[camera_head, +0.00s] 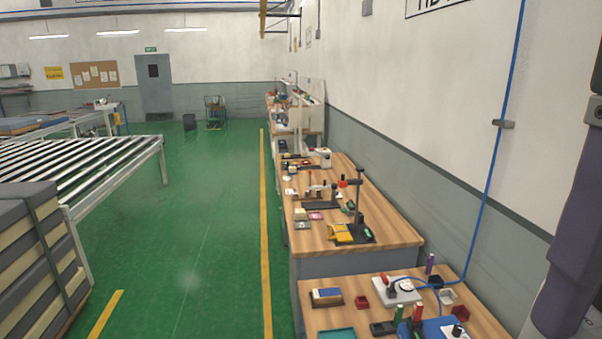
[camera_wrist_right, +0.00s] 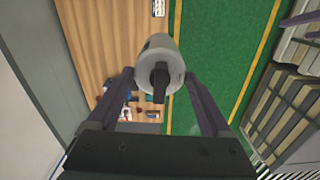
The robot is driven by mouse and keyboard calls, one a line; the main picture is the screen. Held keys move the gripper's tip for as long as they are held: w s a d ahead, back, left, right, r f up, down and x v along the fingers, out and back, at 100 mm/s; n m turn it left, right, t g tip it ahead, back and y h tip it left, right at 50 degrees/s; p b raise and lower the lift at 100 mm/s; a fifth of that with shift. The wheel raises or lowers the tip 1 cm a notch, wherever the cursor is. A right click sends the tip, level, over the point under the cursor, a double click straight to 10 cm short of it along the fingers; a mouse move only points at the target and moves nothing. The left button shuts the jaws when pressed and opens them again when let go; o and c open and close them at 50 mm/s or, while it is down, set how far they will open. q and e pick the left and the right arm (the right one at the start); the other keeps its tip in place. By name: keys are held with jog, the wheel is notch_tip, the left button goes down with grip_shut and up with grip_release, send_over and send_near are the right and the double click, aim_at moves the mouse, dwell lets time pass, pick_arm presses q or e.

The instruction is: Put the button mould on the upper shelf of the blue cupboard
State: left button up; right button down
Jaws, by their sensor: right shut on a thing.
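My right gripper (camera_wrist_right: 160,82) is shut on a light grey round piece with a dark stem at its middle, which I take for the button mould (camera_wrist_right: 158,47). The mould sits between the fingertips in the right wrist view and is held above the bench and floor edge. In the head view only part of my right arm shows at the right edge, without its gripper. My left gripper is in neither view. I see no blue cupboard in these views.
A row of wooden workbenches (camera_head: 392,234) with tools and small trays runs along the right wall. A roller conveyor (camera_head: 85,160) and a stack of mattresses (camera_head: 35,250) stand at left. The green floor (camera_head: 205,220) between is clear, with yellow lines.

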jog(key=shift+r, duration=0.7)
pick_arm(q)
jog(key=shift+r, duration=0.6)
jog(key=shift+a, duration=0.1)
pick_arm(e)
jog(key=shift+s+f, duration=0.1)
jog(key=shift+f, duration=0.05)
